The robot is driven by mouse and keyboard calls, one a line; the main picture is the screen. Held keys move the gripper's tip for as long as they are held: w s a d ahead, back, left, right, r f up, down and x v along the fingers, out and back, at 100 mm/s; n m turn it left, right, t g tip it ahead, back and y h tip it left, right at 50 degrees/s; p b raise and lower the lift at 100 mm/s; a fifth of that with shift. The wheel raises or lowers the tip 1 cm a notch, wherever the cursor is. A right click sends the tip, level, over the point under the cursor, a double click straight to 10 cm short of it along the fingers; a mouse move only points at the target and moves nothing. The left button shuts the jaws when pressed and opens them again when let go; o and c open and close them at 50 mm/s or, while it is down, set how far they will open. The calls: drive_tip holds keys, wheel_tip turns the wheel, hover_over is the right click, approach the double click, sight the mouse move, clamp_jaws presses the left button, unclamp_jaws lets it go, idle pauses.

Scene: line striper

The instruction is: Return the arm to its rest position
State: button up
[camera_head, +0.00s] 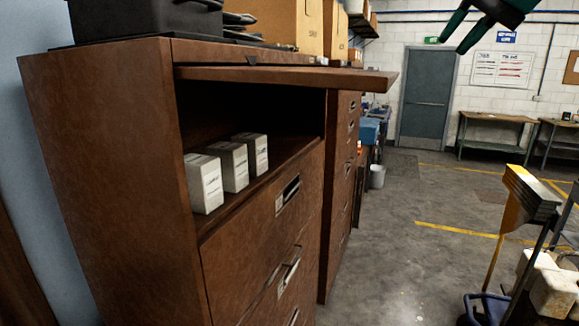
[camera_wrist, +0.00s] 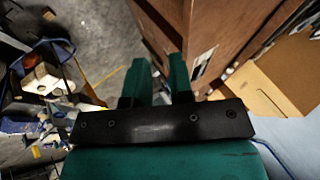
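My gripper (camera_head: 451,46) is green and black and hangs in the air at the top right of the head view, pointing down and left. Only the end of my arm shows there. In the wrist view its two green fingers (camera_wrist: 159,62) stand apart with a gap between them and nothing held. The brown cabinet (camera_head: 110,170) stands at left with its top flap (camera_head: 290,77) raised and its upper compartment open. Three small white boxes (camera_head: 205,183) stand in a row inside it. My gripper is apart from the cabinet, to the right of its flap.
A cart (camera_head: 540,230) with a yellow panel and white blocks stands at the lower right. Cardboard boxes (camera_head: 285,22) and a black case (camera_head: 140,17) sit on top of the cabinets. The concrete floor (camera_head: 400,270) between cabinet and cart is clear.

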drive_tip(key=s+a+f+n+g+y+b, duration=0.1)
drive_tip(key=s+a+f+n+b, duration=0.2)
drive_tip(key=f, duration=0.5)
drive_tip(key=s+a+f+n+g+b, duration=0.1)
drive_tip(key=s+a+f+b, duration=0.2)
drive_tip(key=f, duration=0.6)
drive_tip(key=s+a+f+n+g+y+b, duration=0.1)
drive_tip(key=s+a+f+n+b, duration=0.15)
drive_tip(key=f+b, duration=0.4)
drive_tip(key=s+f+n+g+b, duration=0.1)
drive_tip(key=s+f+n+b, duration=0.1)
drive_tip(key=s+f, duration=0.3)
drive_tip(key=s+f+n+g+h+b, duration=0.1)
drive_tip(key=s+f, duration=0.4)
drive_tip(key=f, duration=0.7)
drive_tip(key=s+a+f+n+g+b, duration=0.1)
drive_tip(key=s+f+n+b, duration=0.2)
drive_tip(key=s+f, duration=0.2)
wheel_tip(320, 180, down, 4)
drive_tip(key=shift+r, duration=0.25)
